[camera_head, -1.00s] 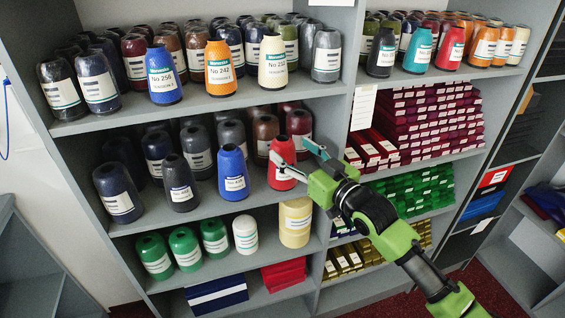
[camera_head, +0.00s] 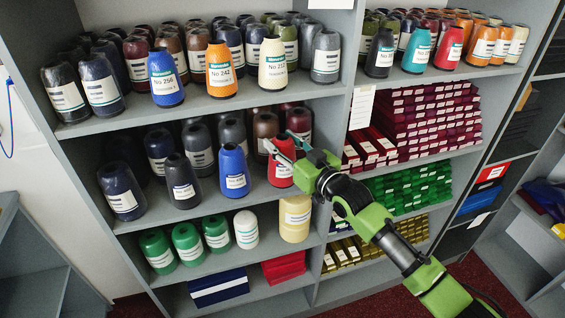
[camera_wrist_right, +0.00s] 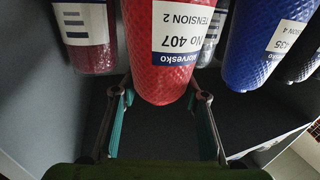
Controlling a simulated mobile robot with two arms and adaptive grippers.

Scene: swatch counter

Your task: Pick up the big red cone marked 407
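The big red cone (camera_head: 281,174) stands upright on the middle shelf, partly hidden by my right gripper in the head view. In the right wrist view the red cone (camera_wrist_right: 158,75) shows upside down, with a white label reading "No 407, TENSION 2". My right gripper (camera_head: 283,147) is open at the cone's upper part. In the wrist view its fingers (camera_wrist_right: 160,98) lie one on each side of the cone, close to its edges; I cannot tell whether they touch it. My left gripper is not in view.
A blue cone (camera_head: 233,168) stands close to the left of the red one. A dark cone (camera_head: 181,180) stands further left, and brown cones (camera_head: 265,130) stand behind. The upper shelf (camera_head: 210,106) is overhead. A vertical divider (camera_head: 335,150) is to the right.

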